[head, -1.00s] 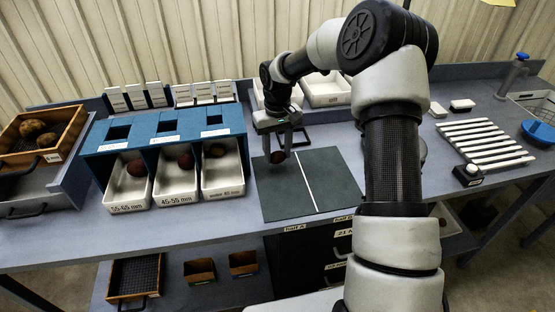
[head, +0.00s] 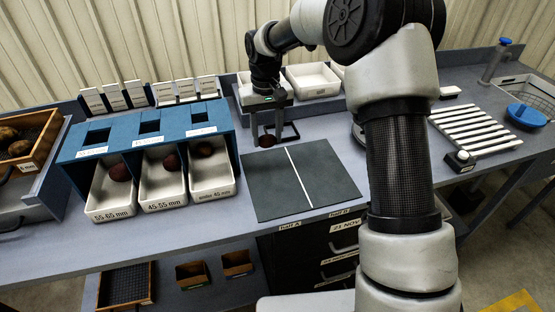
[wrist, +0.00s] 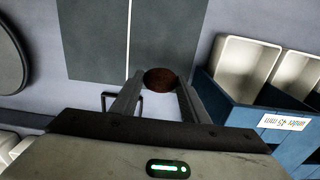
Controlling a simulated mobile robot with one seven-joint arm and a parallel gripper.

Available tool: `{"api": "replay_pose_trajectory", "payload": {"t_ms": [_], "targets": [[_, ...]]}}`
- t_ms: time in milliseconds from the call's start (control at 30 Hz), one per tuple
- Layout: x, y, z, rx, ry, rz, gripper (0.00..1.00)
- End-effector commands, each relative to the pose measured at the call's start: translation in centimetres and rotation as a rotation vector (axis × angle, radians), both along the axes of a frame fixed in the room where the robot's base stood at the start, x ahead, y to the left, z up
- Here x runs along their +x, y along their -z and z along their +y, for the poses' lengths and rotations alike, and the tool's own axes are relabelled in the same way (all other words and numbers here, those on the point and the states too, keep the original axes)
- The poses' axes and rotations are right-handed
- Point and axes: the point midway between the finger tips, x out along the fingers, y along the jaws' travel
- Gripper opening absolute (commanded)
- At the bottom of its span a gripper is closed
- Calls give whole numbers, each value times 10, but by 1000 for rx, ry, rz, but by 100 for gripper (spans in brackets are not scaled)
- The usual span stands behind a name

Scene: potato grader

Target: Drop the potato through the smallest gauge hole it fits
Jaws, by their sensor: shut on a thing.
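My gripper (head: 267,138) is shut on a dark reddish-brown potato (wrist: 160,79). In the head view the potato (head: 267,141) hangs just beyond the back left part of the dark mat. The blue gauge stand (head: 226,125) is left of my gripper, with three square holes in its top: left (head: 98,136), middle (head: 149,127) and right (head: 199,117), the right one looking smallest. Below are white trays labelled 55-65 mm (head: 110,214), 45-55 mm (head: 163,205) and under 45 mm (head: 212,194). Each tray holds a potato.
The dark mat (head: 320,178) with a white centre line is bare. A wooden crate (head: 40,140) of potatoes stands far left. White cards (head: 115,97) stand behind the gauge stand. White bins (head: 312,78) are behind my gripper. White rollers (head: 475,130) lie to the right.

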Motion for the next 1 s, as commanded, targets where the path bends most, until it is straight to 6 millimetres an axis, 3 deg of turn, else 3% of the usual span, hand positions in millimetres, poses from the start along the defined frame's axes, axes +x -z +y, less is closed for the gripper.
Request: {"api": "replay_pose_trajectory", "payload": {"t_ms": [133,367,567,967,1000], "targets": [[-1,30,0,0,0,5,19],[0,49,0,1,0,2,19],[-1,76,0,0,1,4,19],[0,84,0,1,0,0,19],[0,83,0,1,0,0,46]]}}
